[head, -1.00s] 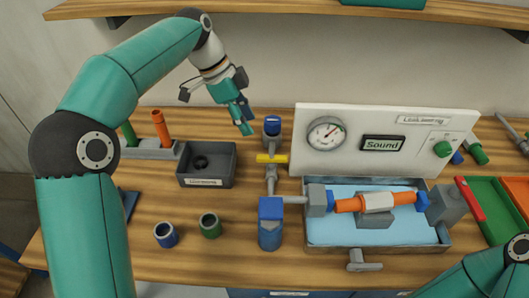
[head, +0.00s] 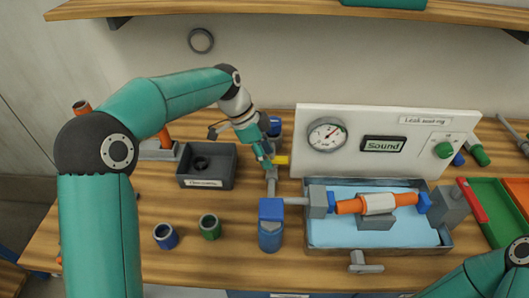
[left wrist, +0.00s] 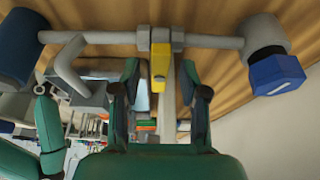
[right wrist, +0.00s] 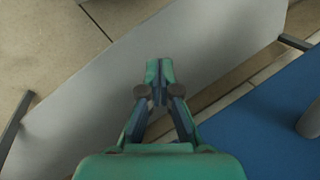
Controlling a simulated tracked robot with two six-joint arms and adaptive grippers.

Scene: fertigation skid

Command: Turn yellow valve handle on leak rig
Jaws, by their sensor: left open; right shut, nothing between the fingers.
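In the left wrist view, the yellow handle (left wrist: 160,62) lies between the open fingers of my left gripper (left wrist: 163,80), with a gap visible on both sides. The leak rig's pipe (left wrist: 215,43) runs across behind it.
A dark bin (head: 206,182) stands left of the valve. A blue cup (head: 165,236) and a green cup (head: 209,227) stand in front. The blue tray (head: 330,238) with an orange pipe (head: 350,205) lies right, below the panel (head: 305,118) with gauge and "Sound" display.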

